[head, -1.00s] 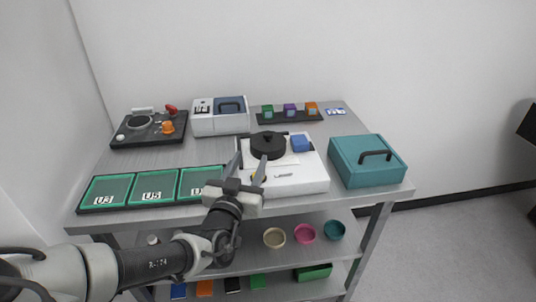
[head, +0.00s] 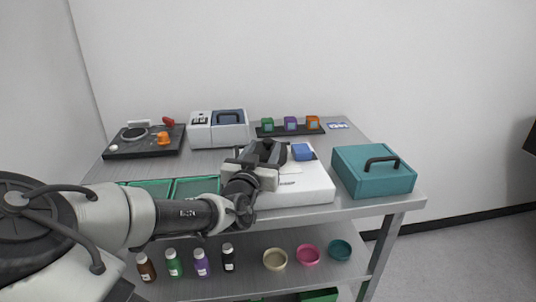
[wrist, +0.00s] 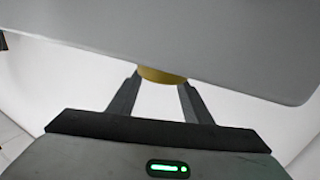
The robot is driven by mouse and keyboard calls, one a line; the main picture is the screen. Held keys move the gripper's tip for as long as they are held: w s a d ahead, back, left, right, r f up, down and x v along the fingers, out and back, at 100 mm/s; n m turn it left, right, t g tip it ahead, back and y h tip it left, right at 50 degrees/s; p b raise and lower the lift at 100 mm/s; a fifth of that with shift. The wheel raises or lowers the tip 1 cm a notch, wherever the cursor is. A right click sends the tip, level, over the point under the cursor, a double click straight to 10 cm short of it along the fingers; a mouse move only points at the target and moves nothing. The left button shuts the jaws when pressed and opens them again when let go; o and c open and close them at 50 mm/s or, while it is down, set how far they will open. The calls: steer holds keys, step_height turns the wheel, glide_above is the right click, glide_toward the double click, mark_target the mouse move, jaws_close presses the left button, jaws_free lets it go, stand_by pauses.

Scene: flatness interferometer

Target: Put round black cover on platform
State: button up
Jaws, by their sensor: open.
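The round black cover (head: 267,146) with its raised top knob is at the upper left of the white instrument (head: 305,190), partly hidden by my gripper (head: 262,157). My gripper is low over the instrument, its dark fingers spread on either side near the cover; contact cannot be told. In the wrist view, a short gold round piece (wrist: 162,75) shows between and beyond the fingertips of my gripper (wrist: 162,84), under a broad grey surface. I cannot tell which part is the platform.
A blue block (head: 302,152) sits on the instrument beside the cover. A teal case (head: 372,181) stands close on the right. Green trays (head: 196,187) lie left, partly behind my arm. A grey-white box (head: 218,134) and a block rack (head: 291,130) stand behind.

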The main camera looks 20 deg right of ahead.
mark_target(267, 144)
steer(key=shift+x, duration=1.55)
steer(key=shift+s, duration=0.1)
jaws_close()
